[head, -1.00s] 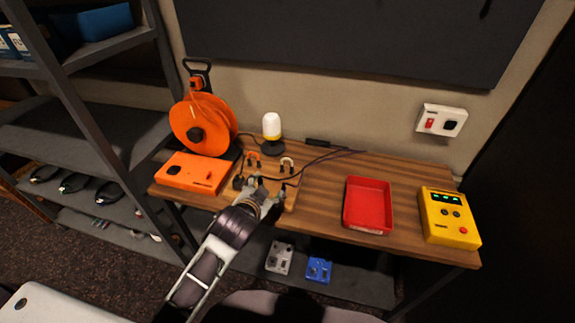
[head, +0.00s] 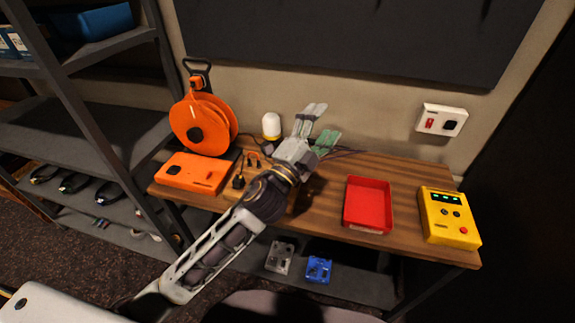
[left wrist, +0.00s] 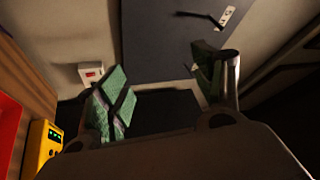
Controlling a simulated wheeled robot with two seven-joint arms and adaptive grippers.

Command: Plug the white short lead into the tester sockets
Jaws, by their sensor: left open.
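The yellow tester (head: 450,215), with a green display and dark round sockets (head: 450,212) on its face, stands at the right end of the desk. It also shows at the lower left of the left wrist view (left wrist: 46,145). My left gripper (head: 320,130) is open and empty, raised above the back middle of the desk, left of the tester and apart from it. Its green-padded fingers also show spread in the left wrist view (left wrist: 168,95). The white short lead cannot be seen now; my left arm covers that part of the desk. My right gripper is out of view.
A red tray (head: 367,206) lies left of the tester. An orange cable reel (head: 203,125), an orange box (head: 191,174) and a white-topped lamp (head: 271,126) stand at the left. A wall socket (head: 441,120) is behind. Bare wood (head: 325,205) lies left of the tray.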

